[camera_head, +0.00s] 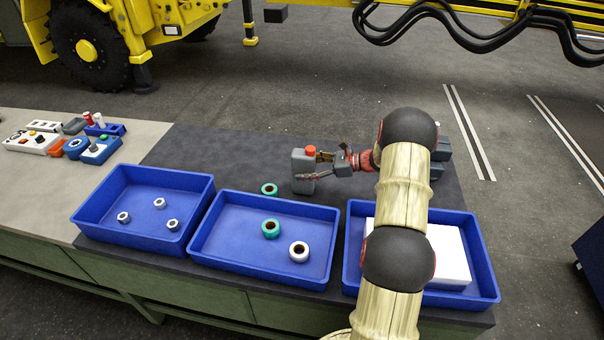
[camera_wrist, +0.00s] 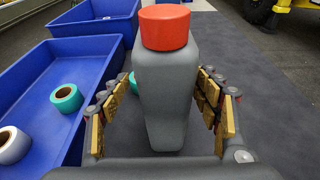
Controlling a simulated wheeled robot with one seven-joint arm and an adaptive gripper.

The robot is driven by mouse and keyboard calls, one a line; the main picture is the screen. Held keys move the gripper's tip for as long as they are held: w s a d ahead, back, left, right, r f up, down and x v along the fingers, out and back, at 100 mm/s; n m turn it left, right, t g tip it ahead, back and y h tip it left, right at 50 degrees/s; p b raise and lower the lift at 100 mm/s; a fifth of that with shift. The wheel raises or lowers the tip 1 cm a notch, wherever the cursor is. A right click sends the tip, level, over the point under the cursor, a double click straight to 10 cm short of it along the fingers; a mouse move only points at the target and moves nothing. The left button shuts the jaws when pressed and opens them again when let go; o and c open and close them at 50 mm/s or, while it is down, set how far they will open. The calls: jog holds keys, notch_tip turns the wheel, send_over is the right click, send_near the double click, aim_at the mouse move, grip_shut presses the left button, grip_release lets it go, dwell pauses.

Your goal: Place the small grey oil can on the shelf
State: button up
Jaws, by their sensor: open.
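The small grey oil can (camera_head: 302,172) with a red cap stands upright on the dark mat of the bench, behind the middle blue tray. My gripper (camera_head: 319,167) reaches it from the right, low above the mat. In the wrist view the can (camera_wrist: 165,90) stands between the two open fingers of my gripper (camera_wrist: 165,112), with a visible gap on each side. I see no shelf that I can make out in either view.
The middle blue tray (camera_head: 217,253) holds a green roll and a white roll; another green roll (camera_head: 269,189) lies behind it. The left tray (camera_head: 92,212) holds several nuts. The right tray (camera_head: 484,262) holds a white block. Small devices (camera_head: 40,142) sit far left. Mat behind the left tray is clear.

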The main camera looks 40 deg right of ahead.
aim_at(292, 166)
jog(key=b+x, duration=0.1)
jog(key=x, duration=0.4)
jog(key=shift+w+d+r+b, duration=0.1)
jog(key=shift+w+d+b, duration=0.05)
jog(key=shift+w+b, duration=0.2)
jog(key=c, duration=0.4)
grip_shut()
dwell(0.4)
jog(key=shift+r, duration=0.15)
